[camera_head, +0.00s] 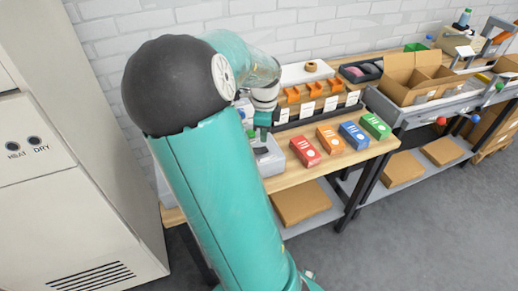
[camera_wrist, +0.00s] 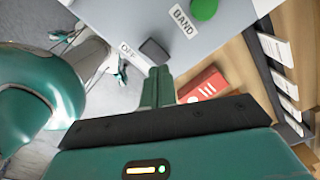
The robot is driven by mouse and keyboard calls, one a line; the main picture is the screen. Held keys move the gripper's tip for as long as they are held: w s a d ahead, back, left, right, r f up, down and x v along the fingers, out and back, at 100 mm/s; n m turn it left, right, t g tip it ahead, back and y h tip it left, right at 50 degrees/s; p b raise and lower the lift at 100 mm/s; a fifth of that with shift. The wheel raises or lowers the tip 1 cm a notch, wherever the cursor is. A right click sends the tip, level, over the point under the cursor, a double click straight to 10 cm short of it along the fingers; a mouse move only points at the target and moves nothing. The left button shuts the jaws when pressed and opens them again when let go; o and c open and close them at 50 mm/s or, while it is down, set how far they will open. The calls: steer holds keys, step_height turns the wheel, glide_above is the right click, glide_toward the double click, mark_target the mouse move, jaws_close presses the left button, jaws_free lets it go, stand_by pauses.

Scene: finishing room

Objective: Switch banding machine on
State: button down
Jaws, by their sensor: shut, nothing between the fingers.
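The banding machine (camera_head: 270,162) is a grey unit at the left end of the wooden bench, partly hidden behind my arm. In the wrist view its grey panel (camera_wrist: 225,40) carries a round green button (camera_wrist: 204,8) beside a BAND label (camera_wrist: 183,18). A dark switch (camera_wrist: 153,48) sits next to a label reading OFF (camera_wrist: 127,49). My gripper (camera_wrist: 159,72) is shut and empty, its green fingertips just below the dark switch in the picture. Whether they touch it I cannot tell. In the head view my gripper (camera_head: 263,118) is above the machine.
Red (camera_head: 305,151), orange (camera_head: 329,139), blue (camera_head: 354,135) and green (camera_head: 376,126) boxes lie on the bench right of the machine. A rack with orange holders (camera_head: 312,88) stands behind them. A tall cabinet (camera_head: 60,190) with HEAT and DRY buttons is at left.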

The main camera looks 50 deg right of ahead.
mark_target(264, 149)
step_height(264, 149, up, 4)
steer(key=shift+f, duration=0.25)
stand_by(0.6)
steer(key=w+a+r+n+t+y, duration=0.1)
steer(key=w+a+r+n, duration=0.1)
steer(key=a+n, duration=0.7)
steer(key=w+a+r+n+t+y, duration=0.1)
steer(key=w+a+r+n+t, duration=0.1)
steer(key=a+n, duration=0.65)
steer(key=s+a+r+n+t+h, duration=0.1)
steer(key=s+a+r+n, duration=0.1)
steer(key=a+n, duration=0.4)
steer(key=s+a+r+n+t+h, duration=0.1)
steer(key=s+a+r+n, duration=0.2)
steer(key=a, duration=0.9)
steer(key=s+n, duration=0.1)
steer(key=n, duration=0.2)
steer(key=shift+s+a+n+t, duration=0.2)
steer(key=shift+s+n+t, duration=0.1)
steer(key=shift+s+n, duration=0.1)
steer(key=shift+d+r, duration=0.1)
steer(key=shift+d, duration=0.05)
